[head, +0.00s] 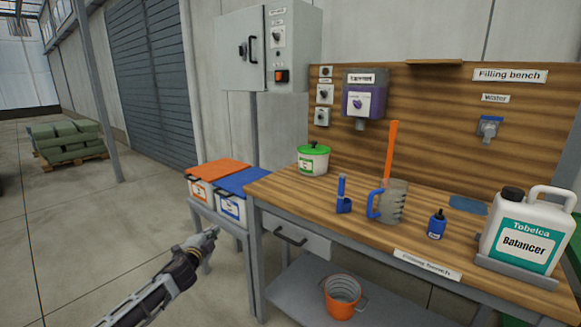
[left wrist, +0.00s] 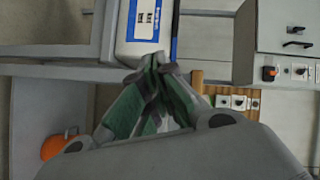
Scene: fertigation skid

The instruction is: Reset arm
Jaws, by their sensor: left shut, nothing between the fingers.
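My left gripper (head: 208,240) is in the lower left of the head view, in front of the low stand with the two bins and left of the filling bench. In the left wrist view my left gripper (left wrist: 152,62) has its fingertips together with nothing between them. The tips overlap the lower edge of the blue-edged white bin (left wrist: 140,30) in that view. My right gripper does not show in either view.
The bench (head: 281,198) carries a green-lidded tub (head: 313,160), a measuring jug (head: 393,205), a small blue bottle (head: 437,224) and a Balancer canister (head: 524,235). An orange bucket (head: 342,297) stands on its lower shelf.

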